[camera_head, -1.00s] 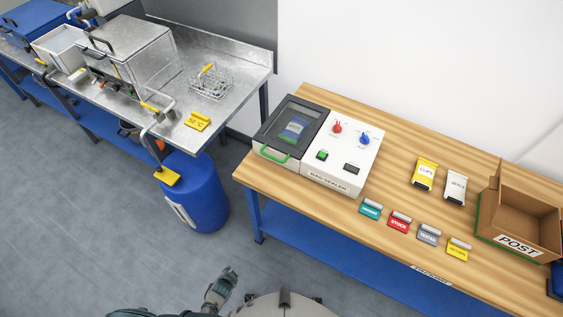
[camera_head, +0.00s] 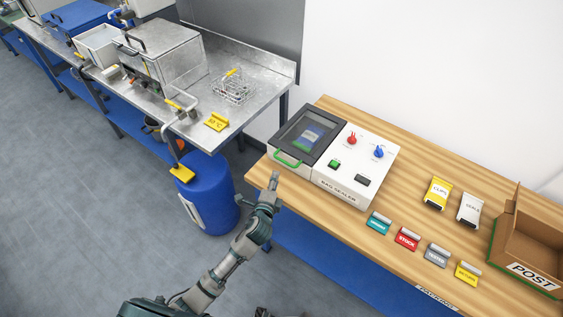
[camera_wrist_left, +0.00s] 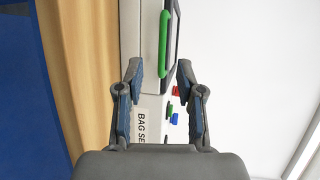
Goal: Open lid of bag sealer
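The bag sealer (camera_head: 345,177) stands on the left end of the wooden table. It has a white control panel with a red and a blue knob. Its dark-framed lid (camera_head: 325,121) with a window lies closed, and a green handle (camera_head: 286,160) runs along the lid's front edge. My left gripper (camera_head: 274,180) is just in front of the sealer, below the handle and apart from it. In the left wrist view the two fingers of my left gripper (camera_wrist_left: 159,75) are spread with nothing between them, and the green handle (camera_wrist_left: 164,50) shows beyond the fingertips. My right gripper is not visible.
Small coloured tags (camera_head: 407,239) lie along the front of the wooden table (camera_head: 400,177). Pouches (camera_head: 437,193) and a cardboard box (camera_head: 530,247) are to the right. A blue barrel (camera_head: 207,192) stands left of my arm, below a metal bench (camera_head: 262,75).

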